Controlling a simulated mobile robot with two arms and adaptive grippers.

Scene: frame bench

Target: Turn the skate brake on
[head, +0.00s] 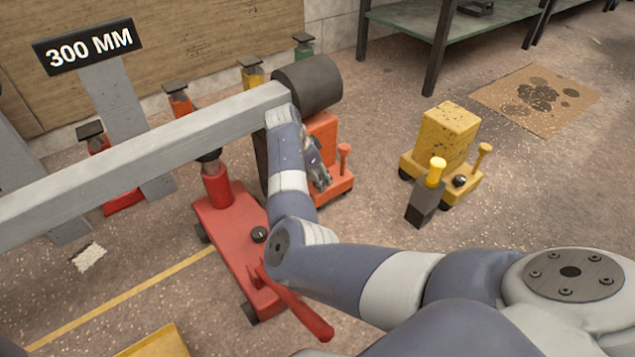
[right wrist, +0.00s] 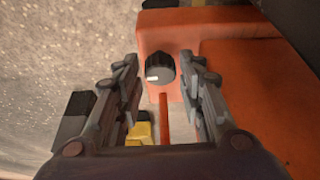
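An orange skate (head: 337,184) stands on the floor under the end of the grey beam, partly hidden by my right arm. In the right wrist view its orange body (right wrist: 222,28) carries a round black knob (right wrist: 156,66) with a white mark at its lower left. An orange post with a knob top (head: 344,150) stands on the skate. My right gripper (head: 318,172) is at the skate, pointing down. In the right wrist view the gripper (right wrist: 160,75) is open, with its fingers on either side of the knob; I cannot tell whether they touch. My left gripper is not in view.
A yellow skate (head: 447,135) with a dark block (head: 425,205) stands right of the orange one. A red jack (head: 238,235) with a long handle stands left, under the grey beam (head: 150,150). A dark cylinder (head: 310,83) sits at the beam's end. Open floor lies right.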

